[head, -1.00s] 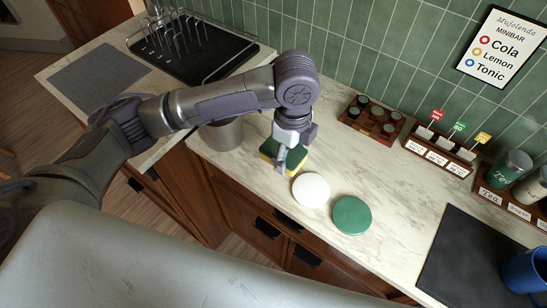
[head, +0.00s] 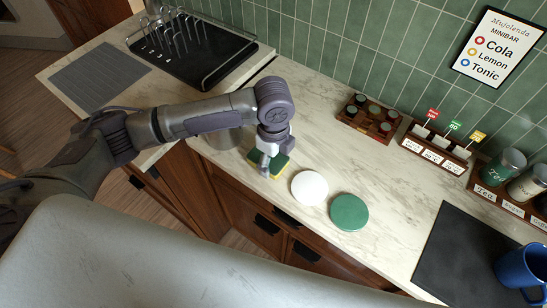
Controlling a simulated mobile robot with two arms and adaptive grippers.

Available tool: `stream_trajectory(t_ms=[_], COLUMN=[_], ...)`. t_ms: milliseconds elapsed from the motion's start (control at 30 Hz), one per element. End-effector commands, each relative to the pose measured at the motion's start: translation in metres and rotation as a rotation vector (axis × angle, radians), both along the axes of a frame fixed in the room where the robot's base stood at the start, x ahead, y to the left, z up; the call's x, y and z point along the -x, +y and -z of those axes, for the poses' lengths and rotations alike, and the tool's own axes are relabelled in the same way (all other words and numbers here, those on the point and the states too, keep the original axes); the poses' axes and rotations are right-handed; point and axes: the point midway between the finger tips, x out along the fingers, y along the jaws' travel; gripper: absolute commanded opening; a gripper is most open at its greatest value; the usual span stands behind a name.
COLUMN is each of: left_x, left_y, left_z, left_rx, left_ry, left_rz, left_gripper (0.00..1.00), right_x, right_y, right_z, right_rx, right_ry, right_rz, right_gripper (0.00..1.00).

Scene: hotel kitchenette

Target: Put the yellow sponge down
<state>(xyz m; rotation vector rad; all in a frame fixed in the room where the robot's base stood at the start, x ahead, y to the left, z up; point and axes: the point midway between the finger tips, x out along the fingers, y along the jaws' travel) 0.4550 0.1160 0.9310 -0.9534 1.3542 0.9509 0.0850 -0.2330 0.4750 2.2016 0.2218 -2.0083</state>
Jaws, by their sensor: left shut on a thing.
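The yellow sponge (head: 282,163) has a dark green top and a yellow lower side. It is in the head view, left of the white disc, close to the front edge of the marble counter (head: 330,135). My left gripper (head: 266,168) is shut on the sponge from above and hides part of it. I cannot tell whether the sponge touches the counter. My right gripper is not in view.
A white disc (head: 309,188) and a green disc (head: 349,212) lie just right of the sponge. A metal canister (head: 223,140) stands behind my left arm. A wooden box (head: 369,119) with small jars sits at the back. Bare counter lies between the box and the discs.

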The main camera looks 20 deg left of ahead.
Motion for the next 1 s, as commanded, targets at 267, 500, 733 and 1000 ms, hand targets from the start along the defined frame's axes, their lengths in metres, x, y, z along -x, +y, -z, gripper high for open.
stream_trajectory(t_ms=[267,500,733,1000], left_x=[0.000,0.000,-0.001,-0.001], left_y=[0.000,0.000,0.000,-0.001], left_z=[0.001,0.000,-0.027,-0.086], left_rx=[0.000,0.000,0.001,0.001], left_ry=[0.001,0.000,-0.004,-0.004], left_rz=[0.000,0.000,0.000,0.000], left_gripper=[0.91,0.91,0.91,0.91], right_x=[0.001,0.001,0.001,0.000], right_y=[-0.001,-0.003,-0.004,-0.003], right_z=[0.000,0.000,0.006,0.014], right_rx=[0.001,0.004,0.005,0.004], right_ry=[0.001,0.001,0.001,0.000], right_rz=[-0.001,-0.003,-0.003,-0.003], right_gripper=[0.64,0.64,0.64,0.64])
